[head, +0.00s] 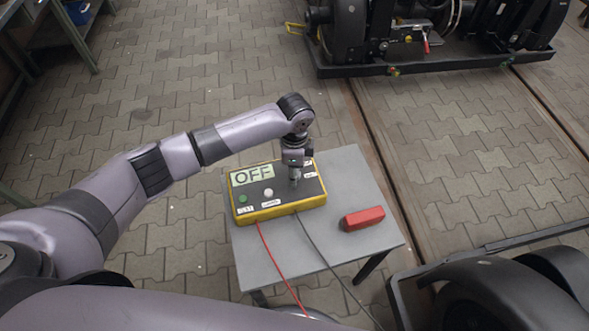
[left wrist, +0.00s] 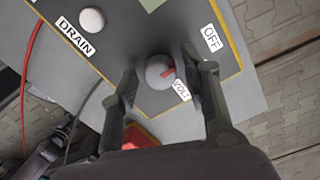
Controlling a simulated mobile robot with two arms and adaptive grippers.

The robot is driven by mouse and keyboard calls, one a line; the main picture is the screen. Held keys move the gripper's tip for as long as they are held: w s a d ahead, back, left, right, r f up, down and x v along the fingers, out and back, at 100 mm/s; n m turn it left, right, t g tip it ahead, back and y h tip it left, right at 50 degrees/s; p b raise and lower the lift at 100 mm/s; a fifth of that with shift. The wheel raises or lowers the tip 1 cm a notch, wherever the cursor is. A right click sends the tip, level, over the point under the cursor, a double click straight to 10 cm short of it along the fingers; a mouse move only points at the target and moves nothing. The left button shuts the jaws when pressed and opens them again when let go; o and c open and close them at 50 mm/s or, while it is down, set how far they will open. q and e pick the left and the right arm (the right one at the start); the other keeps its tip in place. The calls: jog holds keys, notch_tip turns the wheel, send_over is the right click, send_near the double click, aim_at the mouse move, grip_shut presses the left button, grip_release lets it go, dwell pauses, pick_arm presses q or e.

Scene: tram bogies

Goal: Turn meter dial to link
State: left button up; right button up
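The meter (head: 283,207) is a yellow box with a dark top, lying on a small grey table; its display (head: 252,175) reads OFF. My left gripper (head: 294,182) points down over the right part of the meter. In the left wrist view, the round grey dial (left wrist: 156,81) with a red pointer mark (left wrist: 167,73) lies between the open fingers of my left gripper (left wrist: 161,66). The mark points right, roughly between the OFF label (left wrist: 212,38) and the VOLT label (left wrist: 182,90). I cannot make out a LINK label. My right gripper is not in view.
The grey table (head: 352,172) also bears a red block (head: 362,218) right of the meter. A red cable (head: 268,250) and a dark cable (head: 325,260) run off its front. A white button (left wrist: 92,20) sits above the DRAIN label. Bogie parts (head: 430,45) stand behind.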

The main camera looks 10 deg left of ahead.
pick_arm(q)
grip_shut()
dwell(0.3)
jog(key=shift+r, duration=0.1)
jog(key=shift+m+p, duration=0.55)
jog(key=shift+m, duration=0.15)
jog(key=shift+m+p, duration=0.6)
jog(key=shift+m, duration=0.6)
jog(key=shift+m+p, duration=0.35)
jog(key=shift+m, duration=2.05)
